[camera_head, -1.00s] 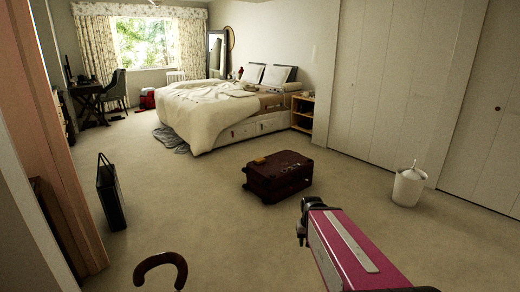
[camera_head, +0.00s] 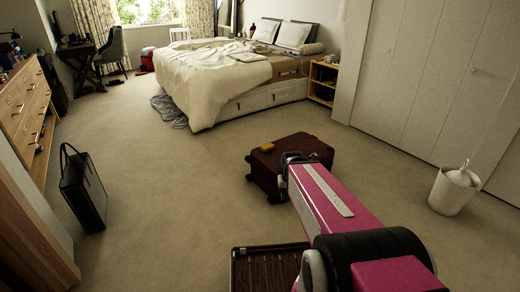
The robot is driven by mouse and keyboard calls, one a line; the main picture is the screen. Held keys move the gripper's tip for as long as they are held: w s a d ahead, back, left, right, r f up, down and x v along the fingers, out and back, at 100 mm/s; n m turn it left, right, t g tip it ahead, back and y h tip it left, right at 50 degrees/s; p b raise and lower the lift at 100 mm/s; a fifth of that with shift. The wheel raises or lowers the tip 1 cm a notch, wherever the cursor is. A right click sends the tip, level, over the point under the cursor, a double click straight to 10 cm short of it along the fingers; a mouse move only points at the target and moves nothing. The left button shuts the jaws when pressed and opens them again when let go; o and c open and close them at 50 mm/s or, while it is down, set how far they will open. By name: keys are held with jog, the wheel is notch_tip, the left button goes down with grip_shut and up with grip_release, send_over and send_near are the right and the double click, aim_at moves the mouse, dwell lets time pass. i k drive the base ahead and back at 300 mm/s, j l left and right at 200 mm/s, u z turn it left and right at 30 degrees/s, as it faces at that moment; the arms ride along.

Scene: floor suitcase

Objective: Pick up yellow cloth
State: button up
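A small yellow-orange patch, which looks like the yellow cloth (camera_head: 267,147), lies on top of a dark maroon suitcase (camera_head: 308,145) on the floor. The suitcase lies flat and looks closed. My pink arm reaches in from the lower right and hides part of the suitcase. The dark far end of my arm (camera_head: 289,158) overlaps the suitcase in the view, just right of the cloth. Gripper fingers cannot be made out, and I cannot tell whether anything touches the suitcase.
A black bag (camera_head: 83,190) stands on the left, near a wooden dresser (camera_head: 28,105). A brown slatted object (camera_head: 262,270) is at the bottom centre. A white bin (camera_head: 452,192) stands on the right. The bed (camera_head: 225,80) is behind. Carpet left of the suitcase is clear.

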aim_at(268, 147)
jog(key=i+j+z, duration=0.1)
jog(key=z, duration=0.25)
jog(key=i+j+z, duration=0.15)
jog(key=z, duration=0.25)
jog(key=i+j+z, duration=0.1)
jog(key=j, duration=0.25)
jog(key=i+j+z, duration=0.1)
jog(key=j, duration=0.3)
jog(key=i+j+z, duration=0.1)
jog(key=i+j, duration=0.15)
jog(key=j, duration=0.15)
jog(key=i+j+z, duration=0.1)
jog(key=j, duration=0.3)
jog(key=i+j+z, duration=0.1)
jog(key=j, duration=0.3)
jog(key=i+j, duration=0.1)
jog(key=j, duration=0.25)
jog(key=i+j, duration=0.1)
jog(key=j, duration=0.3)
jog(key=i+j, duration=0.1)
jog(key=j, duration=0.25)
jog(key=i+j, duration=0.1)
jog(key=j, duration=0.3)
